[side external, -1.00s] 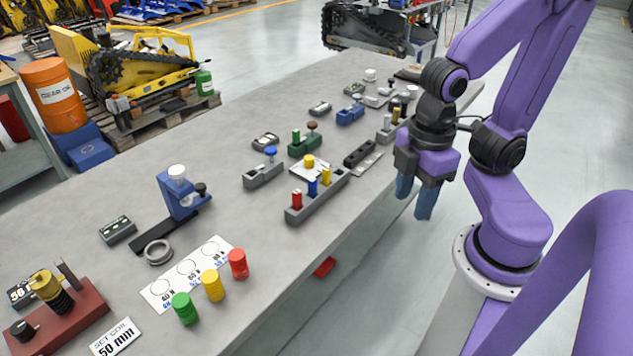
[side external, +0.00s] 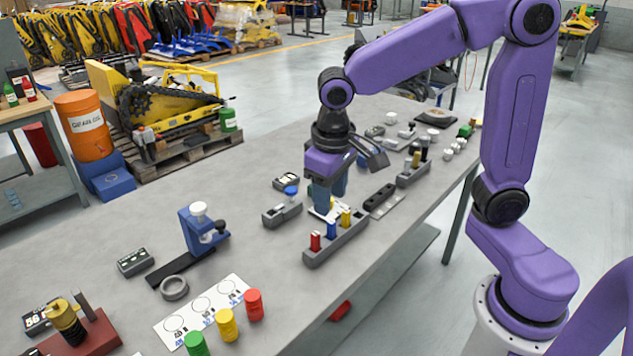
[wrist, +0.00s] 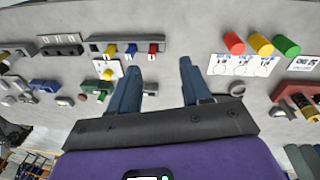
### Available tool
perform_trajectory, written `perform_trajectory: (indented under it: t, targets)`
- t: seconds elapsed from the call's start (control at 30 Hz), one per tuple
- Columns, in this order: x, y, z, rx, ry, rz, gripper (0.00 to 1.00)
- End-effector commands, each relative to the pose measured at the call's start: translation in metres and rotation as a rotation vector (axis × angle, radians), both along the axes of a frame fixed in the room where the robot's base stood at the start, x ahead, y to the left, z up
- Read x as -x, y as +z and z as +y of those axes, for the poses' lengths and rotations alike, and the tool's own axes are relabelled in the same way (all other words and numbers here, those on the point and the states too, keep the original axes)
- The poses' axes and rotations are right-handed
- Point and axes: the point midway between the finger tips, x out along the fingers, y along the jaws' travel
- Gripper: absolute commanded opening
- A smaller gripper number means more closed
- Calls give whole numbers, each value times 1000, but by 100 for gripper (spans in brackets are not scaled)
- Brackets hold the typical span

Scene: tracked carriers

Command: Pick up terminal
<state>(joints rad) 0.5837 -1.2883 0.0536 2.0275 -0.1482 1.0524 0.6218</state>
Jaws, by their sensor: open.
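No part is labelled as the terminal, so I cannot tell for certain which it is. A grey rack (side external: 336,247) holds a red piece (side external: 315,241), a blue piece (side external: 331,229) and a yellow piece (side external: 346,218), all upright. The rack also shows at the upper left of the wrist view (wrist: 173,48). My gripper (side external: 329,203) is open and empty above the table, pointing down behind the rack. Its two fingers (wrist: 159,60) stand apart in the wrist view. A white card with a yellow knob (wrist: 107,72) lies left of the fingers; in the side view the gripper partly hides it.
A grey block with a blue knob (side external: 282,213) is left of my gripper. A blue stand (side external: 199,231), a grey ring (side external: 174,288) and red, yellow and green cylinders beside a marked card (side external: 203,309) are nearer. More fixtures stand farther back.

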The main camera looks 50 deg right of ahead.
Motion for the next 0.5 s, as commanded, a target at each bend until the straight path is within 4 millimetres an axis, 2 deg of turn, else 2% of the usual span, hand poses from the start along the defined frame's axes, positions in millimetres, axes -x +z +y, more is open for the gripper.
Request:
perform_trajectory:
  t: [0.03, 0.27, 0.5]
  targets:
    - [-21, 1, -1, 7, -91, -13, 48]
    - [-102, 4, -19, 36, -511, -78, 48]
    - [-175, 1, -61, 72, -952, -161, 48]
